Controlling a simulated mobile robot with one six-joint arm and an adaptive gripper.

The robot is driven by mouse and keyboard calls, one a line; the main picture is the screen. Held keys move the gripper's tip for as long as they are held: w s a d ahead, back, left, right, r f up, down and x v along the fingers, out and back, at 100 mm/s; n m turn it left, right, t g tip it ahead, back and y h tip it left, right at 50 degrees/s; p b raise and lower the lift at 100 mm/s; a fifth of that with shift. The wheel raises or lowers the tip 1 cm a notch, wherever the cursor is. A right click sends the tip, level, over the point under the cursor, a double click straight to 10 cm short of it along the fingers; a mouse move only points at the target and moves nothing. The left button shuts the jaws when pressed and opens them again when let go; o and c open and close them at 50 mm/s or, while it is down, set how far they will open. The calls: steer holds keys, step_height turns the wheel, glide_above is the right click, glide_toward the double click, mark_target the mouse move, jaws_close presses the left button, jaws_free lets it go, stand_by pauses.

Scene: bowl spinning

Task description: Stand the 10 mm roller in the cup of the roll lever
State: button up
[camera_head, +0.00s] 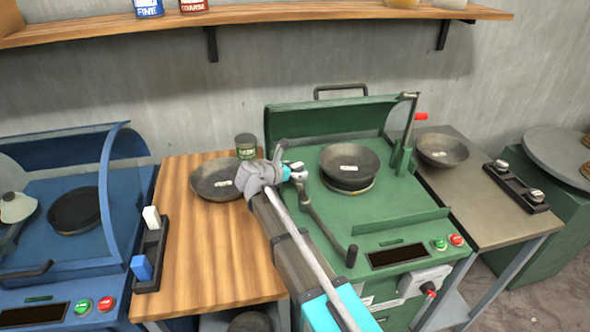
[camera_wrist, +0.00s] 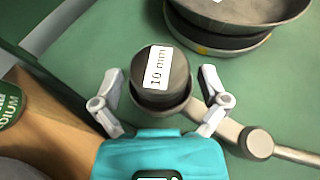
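The 10 mm roller (camera_wrist: 160,75) is a dark grey cylinder with a white "10 mm" label on its top. In the wrist view it stands in the round cup (camera_wrist: 163,112) of the roll lever, seen from above. The lever's arm (camera_wrist: 222,122) runs off to the right; in the head view the roll lever (camera_head: 322,218) reaches down to a dark knob over the green machine. My gripper (camera_wrist: 160,76) has its fingers apart on either side of the roller, with gaps visible. In the head view my gripper (camera_head: 294,172) is at the lever's upper end, and the roller cannot be made out there.
A bowl (camera_head: 349,160) sits on the green machine's spindle, close behind the lever. Another bowl (camera_head: 212,181) and a green tin (camera_head: 246,146) are on the wooden table to the left. A bowl (camera_head: 441,150) and a black holder (camera_head: 517,186) are on the right table.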

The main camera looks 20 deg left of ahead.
steer(key=shift+r, duration=0.15)
stand_by(0.3)
steer(key=shift+s+a+r+p, duration=0.2)
steer(key=shift+s+r+p, duration=0.05)
steer(key=shift+s+p, duration=0.25)
steer(key=p+v, duration=0.4)
steer(key=v, duration=0.7)
steer(key=shift+w, duration=0.15)
stand_by(1.9)
steer(key=shift+r, duration=0.1)
